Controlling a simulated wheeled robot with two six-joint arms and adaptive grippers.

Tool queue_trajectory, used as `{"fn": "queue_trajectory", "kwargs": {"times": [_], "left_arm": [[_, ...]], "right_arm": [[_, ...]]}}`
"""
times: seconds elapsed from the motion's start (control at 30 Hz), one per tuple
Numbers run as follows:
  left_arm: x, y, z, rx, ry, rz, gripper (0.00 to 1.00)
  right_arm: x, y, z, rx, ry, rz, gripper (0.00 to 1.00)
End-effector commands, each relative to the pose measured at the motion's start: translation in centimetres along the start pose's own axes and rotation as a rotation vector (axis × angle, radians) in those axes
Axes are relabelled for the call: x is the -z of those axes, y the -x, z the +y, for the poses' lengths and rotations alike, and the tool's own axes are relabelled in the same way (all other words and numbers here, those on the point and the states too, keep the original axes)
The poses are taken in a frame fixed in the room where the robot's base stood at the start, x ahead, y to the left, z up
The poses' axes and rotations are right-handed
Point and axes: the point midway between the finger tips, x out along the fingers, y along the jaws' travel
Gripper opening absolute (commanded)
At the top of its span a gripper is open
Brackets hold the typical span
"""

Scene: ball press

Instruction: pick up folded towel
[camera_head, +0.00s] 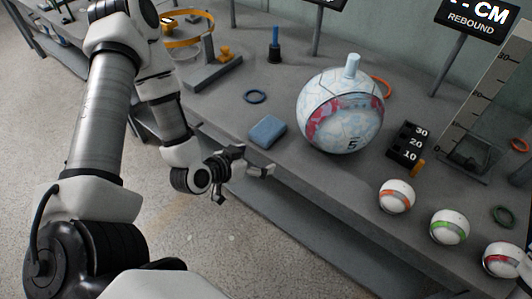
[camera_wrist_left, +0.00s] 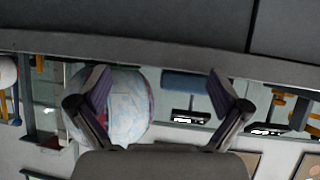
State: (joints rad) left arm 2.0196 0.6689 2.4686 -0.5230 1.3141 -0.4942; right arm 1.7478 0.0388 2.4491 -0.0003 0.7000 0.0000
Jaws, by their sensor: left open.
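The folded towel (camera_head: 267,131) is a small blue pad lying flat near the front edge of the grey table (camera_head: 225,100). My left gripper (camera_head: 256,163) is open and empty, just in front of the table edge, below the towel in the head view and apart from it. In the left wrist view, the towel (camera_wrist_left: 187,83) shows as a blue strip between the two spread fingers of the left gripper (camera_wrist_left: 158,73), nearer the right finger. My right gripper is not in view.
A large patterned ball (camera_head: 340,110) stands right of the towel. A black number block (camera_head: 407,143) and several striped balls, one with orange (camera_head: 396,196), are farther right. The floor before the table is clear.

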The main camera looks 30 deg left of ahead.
Motion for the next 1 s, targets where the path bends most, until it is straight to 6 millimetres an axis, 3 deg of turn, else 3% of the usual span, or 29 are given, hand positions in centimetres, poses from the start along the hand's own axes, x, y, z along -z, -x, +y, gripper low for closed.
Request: {"fn": "queue_trajectory", "kwargs": {"times": [0.03, 0.13, 0.27, 0.73, 0.97, 1.0], "left_arm": [[-1.0, -1.4, -1.5, 0.026, -0.004, 0.111, 1.00], [1.1, -1.0, -3.4, 0.074, -0.030, 0.282, 1.00], [2.7, -0.8, -4.4, 0.104, -0.049, 0.372, 1.00], [5.6, -7.0, -4.6, 0.105, -0.050, 0.372, 1.00], [5.8, -7.3, -4.6, 0.105, -0.046, 0.370, 1.00], [5.8, -7.3, -4.6, 0.105, -0.046, 0.370, 0.93]], "right_arm": [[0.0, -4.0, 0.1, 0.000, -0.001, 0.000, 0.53], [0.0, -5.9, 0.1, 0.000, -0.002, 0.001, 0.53], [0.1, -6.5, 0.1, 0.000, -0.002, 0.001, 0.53], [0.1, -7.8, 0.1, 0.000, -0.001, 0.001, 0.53], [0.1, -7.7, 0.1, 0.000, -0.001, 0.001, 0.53], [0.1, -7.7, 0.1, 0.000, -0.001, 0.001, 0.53]]}}
